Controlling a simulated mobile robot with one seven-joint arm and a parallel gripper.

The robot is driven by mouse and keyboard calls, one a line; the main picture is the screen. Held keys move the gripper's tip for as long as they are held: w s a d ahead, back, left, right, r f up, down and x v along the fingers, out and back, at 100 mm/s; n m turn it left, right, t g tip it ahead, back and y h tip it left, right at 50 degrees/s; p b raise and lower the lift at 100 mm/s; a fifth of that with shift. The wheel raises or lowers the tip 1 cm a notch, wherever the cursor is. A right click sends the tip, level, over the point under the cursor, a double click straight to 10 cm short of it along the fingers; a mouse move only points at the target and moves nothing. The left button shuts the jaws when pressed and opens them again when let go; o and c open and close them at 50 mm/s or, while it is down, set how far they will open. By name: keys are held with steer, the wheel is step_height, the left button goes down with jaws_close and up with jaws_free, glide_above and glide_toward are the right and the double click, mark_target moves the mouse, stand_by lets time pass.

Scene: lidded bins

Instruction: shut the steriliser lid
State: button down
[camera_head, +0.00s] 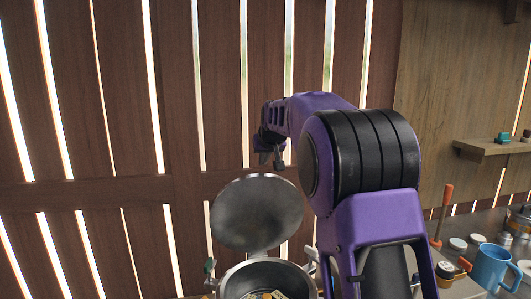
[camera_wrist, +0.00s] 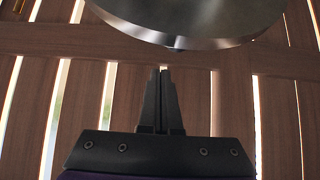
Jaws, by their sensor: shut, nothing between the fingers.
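The steriliser is a round grey metal pot (camera_head: 268,278) at the bottom of the head view, with small yellowish items inside. Its round lid (camera_head: 257,211) stands raised and tilted back behind the opening. My gripper (camera_head: 278,160) is above and slightly right of the lid's upper edge, apart from it. In the wrist view the gripper (camera_wrist: 160,72) has its two fingers together and empty. The lid's rim (camera_wrist: 190,42) shows just beyond the fingertips at the top of that view. My arm hides what lies to the right of the pot.
A slatted wooden wall (camera_head: 120,120) stands behind the pot. At the right, a counter holds a blue mug (camera_head: 490,265), a screwdriver (camera_head: 443,210) and several small jars. A small wooden shelf (camera_head: 492,147) juts from the wall above. Space left of the lid looks free.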

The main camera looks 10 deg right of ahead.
steer(key=shift+s+f, duration=1.05)
steer(key=shift+s, duration=0.05)
steer(key=shift+s+f+b, duration=0.1)
steer(key=shift+f+b, duration=0.05)
steer(key=shift+b, duration=0.35)
